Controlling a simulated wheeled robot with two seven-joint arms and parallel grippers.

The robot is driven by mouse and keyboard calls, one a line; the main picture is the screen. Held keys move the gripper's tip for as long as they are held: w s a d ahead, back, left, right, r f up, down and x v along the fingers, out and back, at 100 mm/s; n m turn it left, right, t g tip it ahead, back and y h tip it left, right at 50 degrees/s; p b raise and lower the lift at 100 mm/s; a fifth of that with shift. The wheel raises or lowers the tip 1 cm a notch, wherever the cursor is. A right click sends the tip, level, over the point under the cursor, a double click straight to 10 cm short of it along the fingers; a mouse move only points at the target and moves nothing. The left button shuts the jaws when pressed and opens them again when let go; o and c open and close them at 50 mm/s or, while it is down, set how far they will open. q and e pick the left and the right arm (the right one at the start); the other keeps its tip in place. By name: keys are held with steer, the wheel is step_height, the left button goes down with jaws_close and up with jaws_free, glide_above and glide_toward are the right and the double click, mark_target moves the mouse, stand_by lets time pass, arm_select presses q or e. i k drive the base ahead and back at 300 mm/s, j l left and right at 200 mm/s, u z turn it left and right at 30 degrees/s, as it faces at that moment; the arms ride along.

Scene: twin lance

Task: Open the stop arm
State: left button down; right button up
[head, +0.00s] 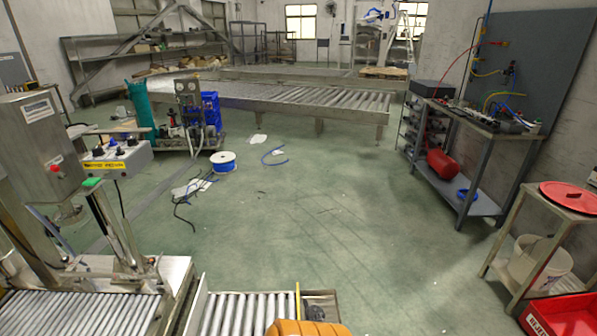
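No part that I can surely tell as the stop arm shows. A thin yellow bar (297,299) stands along the right side of a short roller conveyor (243,315) at the bottom middle; I cannot tell whether it is the stop arm. A steel machine with a longer roller bed (75,313) stands at the lower left, with a gap between the two beds. A grey control box (117,160) with black knobs and a yellow label is mounted on the machine.
A rounded orange object (308,328) is cut off at the bottom edge beside the yellow bar. A red bin (562,317) and a stand with a red lid (572,197) are at the right. A workbench (478,119) stands behind them. The green floor between is mostly clear.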

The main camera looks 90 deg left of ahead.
mark_target(126, 225)
steer(key=i+u, duration=0.75)
steer(key=i, duration=0.15)
steer(key=i+l+u, duration=0.25)
steer(key=i+u, duration=0.15)
steer(key=i+j+u, duration=0.65)
steer(key=i+u, duration=0.3)
steer(key=i, duration=0.25)
steer(key=i+u, duration=0.5)
steer(key=i, duration=0.2)
steer(key=i+l+u, duration=0.3)
steer(key=i+u, duration=0.2)
steer(key=i+j+u, duration=0.15)
steer(key=i+u, duration=0.25)
steer(key=i+j+u, duration=0.1)
steer(key=i+u, duration=0.55)
steer(key=u, duration=0.15)
steer(key=i+l+u, duration=0.2)
steer(key=u, duration=0.2)
steer(key=i+l+u, duration=0.4)
steer(key=i+j, duration=0.05)
steer(key=j, duration=0.05)
